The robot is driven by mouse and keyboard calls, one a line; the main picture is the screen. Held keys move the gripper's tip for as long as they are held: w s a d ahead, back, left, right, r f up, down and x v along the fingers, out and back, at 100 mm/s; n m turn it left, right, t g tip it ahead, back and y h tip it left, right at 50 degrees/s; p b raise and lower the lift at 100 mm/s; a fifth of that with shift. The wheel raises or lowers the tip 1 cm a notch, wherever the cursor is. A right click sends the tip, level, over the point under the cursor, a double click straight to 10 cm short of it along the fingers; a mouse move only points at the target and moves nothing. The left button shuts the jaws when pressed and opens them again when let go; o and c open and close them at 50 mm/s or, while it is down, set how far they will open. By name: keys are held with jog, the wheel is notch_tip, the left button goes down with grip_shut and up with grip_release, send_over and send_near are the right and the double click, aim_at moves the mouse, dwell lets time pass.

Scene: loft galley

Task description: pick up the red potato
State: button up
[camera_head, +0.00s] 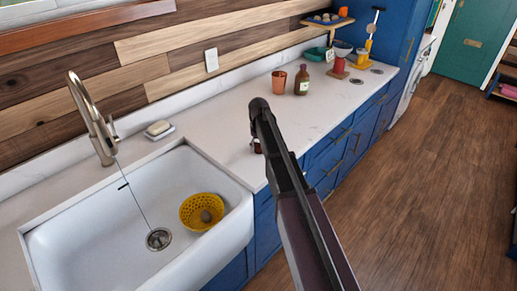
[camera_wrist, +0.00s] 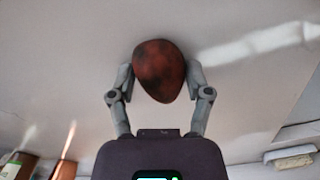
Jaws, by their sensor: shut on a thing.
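The red potato (camera_wrist: 160,71), a dark reddish-brown oval, is between the two fingers of my gripper (camera_wrist: 160,78) in the wrist view. The fingers press on it from both sides. In the head view my dark arm reaches over the counter right of the sink and mostly hides the gripper. A small dark reddish patch (camera_head: 257,146) shows beside the arm there; I cannot tell if it is the potato.
The white sink (camera_head: 100,208) at left holds a yellow colander (camera_head: 188,212) with a brownish round thing in it. The counter (camera_head: 222,113) bears a soap dish (camera_head: 152,136), a copper cup (camera_head: 278,84) and a brown bottle (camera_head: 301,82). Wood floor at right is clear.

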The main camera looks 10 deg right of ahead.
jog(key=shift+r, duration=0.1)
dwell(0.4)
notch_tip(320, 180, up, 3)
jog(key=p, duration=0.3)
jog(key=s+a, duration=0.1)
jog(key=s, duration=0.4)
jog(key=s+a+r+p, duration=0.1)
jog(key=s, duration=0.3)
jog(key=s+a+p, duration=0.1)
jog(key=s, duration=0.4)
jog(key=shift+s+a+r, duration=0.2)
jog(key=shift+s+r, duration=0.1)
jog(key=shift+s+a, duration=0.15)
jog(key=shift+s, duration=0.3)
jog(key=shift+s, duration=0.1)
